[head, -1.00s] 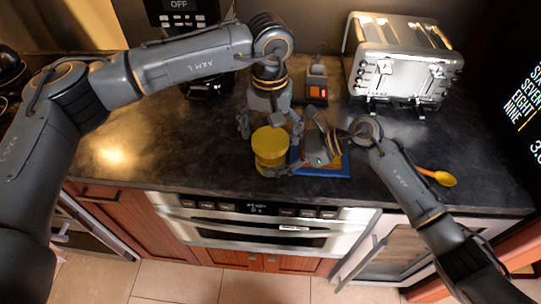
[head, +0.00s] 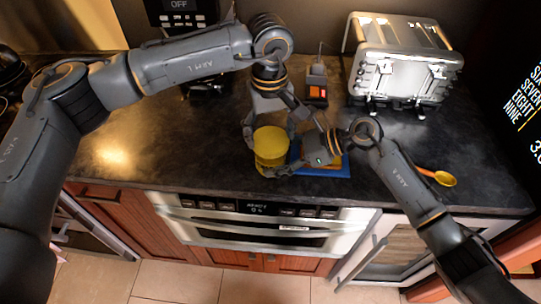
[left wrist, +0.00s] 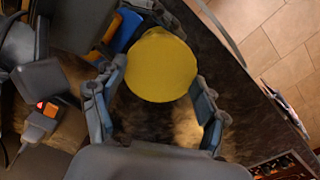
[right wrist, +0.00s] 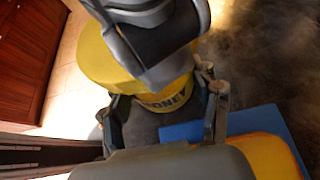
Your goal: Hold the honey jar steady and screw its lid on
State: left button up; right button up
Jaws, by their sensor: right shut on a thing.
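The honey jar (right wrist: 168,98) stands upright on the dark counter, with part of its label showing in the right wrist view. The wide yellow lid (head: 271,139) is at its top; whether it is seated is hidden. My left gripper (head: 270,130) points down from above, its fingers open on either side of the lid. In the left wrist view the lid (left wrist: 160,66) lies between the fingertips, with narrow gaps or near contact. My right gripper (head: 287,160) comes from the right and is shut on the jar's body below the lid. My left gripper partly covers the lid in the right wrist view.
A blue board (head: 335,171) with an orange-yellow item lies just right of the jar, under my right gripper. A small grey device with an orange light (head: 316,90) stands behind. A toaster (head: 405,65) is at back right, a yellow spoon (head: 440,177) at right.

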pick_arm(q)
jog(key=shift+c, duration=0.5)
jog(key=m, duration=0.6)
jog(key=shift+f, duration=0.1)
jog(key=m, duration=0.7)
jog(key=shift+s+m, duration=0.1)
jog(key=shift+m, duration=0.3)
jog(key=o, duration=1.2)
